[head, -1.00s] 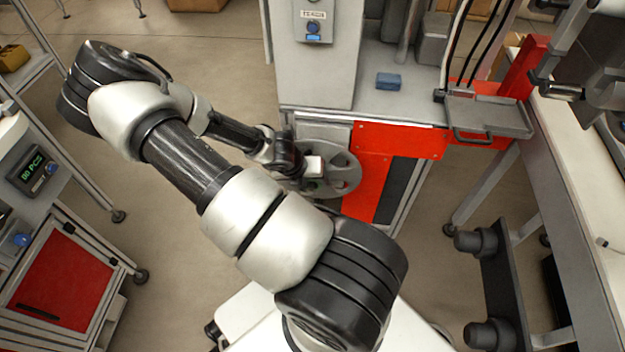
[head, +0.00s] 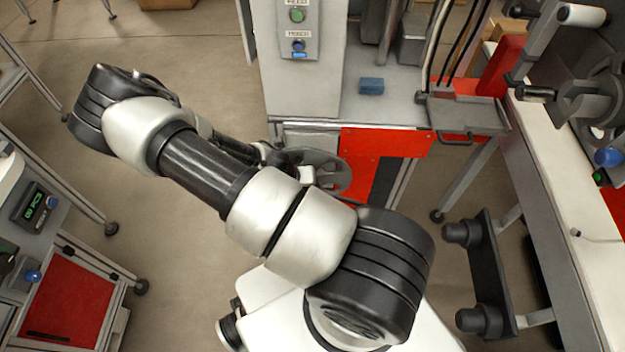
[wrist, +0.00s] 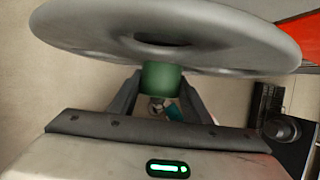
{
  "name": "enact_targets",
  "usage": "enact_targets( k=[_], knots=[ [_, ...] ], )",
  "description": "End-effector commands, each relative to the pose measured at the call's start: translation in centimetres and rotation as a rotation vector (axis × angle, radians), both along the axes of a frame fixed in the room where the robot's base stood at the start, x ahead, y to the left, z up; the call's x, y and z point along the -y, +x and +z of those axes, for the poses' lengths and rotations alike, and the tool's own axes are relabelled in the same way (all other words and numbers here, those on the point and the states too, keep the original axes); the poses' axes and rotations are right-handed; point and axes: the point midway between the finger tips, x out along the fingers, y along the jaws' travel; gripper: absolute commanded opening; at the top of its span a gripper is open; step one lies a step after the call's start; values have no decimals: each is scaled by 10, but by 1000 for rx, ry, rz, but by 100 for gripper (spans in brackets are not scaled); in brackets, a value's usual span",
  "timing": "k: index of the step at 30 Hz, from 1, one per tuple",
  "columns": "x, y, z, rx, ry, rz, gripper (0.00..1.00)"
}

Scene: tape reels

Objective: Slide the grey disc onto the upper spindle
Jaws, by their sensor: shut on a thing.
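The grey disc (wrist: 100,28) fills the top of the wrist view, wide and tilted edge-on, with a dark centre hole and a green hub (wrist: 162,78) below it. My gripper (wrist: 160,88) is shut on this green hub. In the head view the grey disc (head: 330,165) shows partly behind my arm, in front of the machine's red panel; my gripper is mostly hidden there. A black bar at lower right carries two black stubs, an upper one (head: 462,233) and a lower one (head: 482,320). I cannot tell whether the upper stub is the upper spindle.
A grey machine cabinet (head: 305,90) with a red panel (head: 385,158) stands ahead. A blue block (head: 371,86) lies on its top, beside a grey tray (head: 465,115). A white-topped bench (head: 560,180) runs along the right. A red-doored cabinet (head: 70,300) is at left. Bare floor lies between.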

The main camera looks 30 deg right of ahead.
Motion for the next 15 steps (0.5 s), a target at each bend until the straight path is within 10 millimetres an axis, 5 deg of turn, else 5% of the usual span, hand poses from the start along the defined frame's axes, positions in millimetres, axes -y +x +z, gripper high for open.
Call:
enact_targets(
  k=[15],
  knots=[
    [-32, -48, 0, -2, -2, 3, 10]
  ],
)
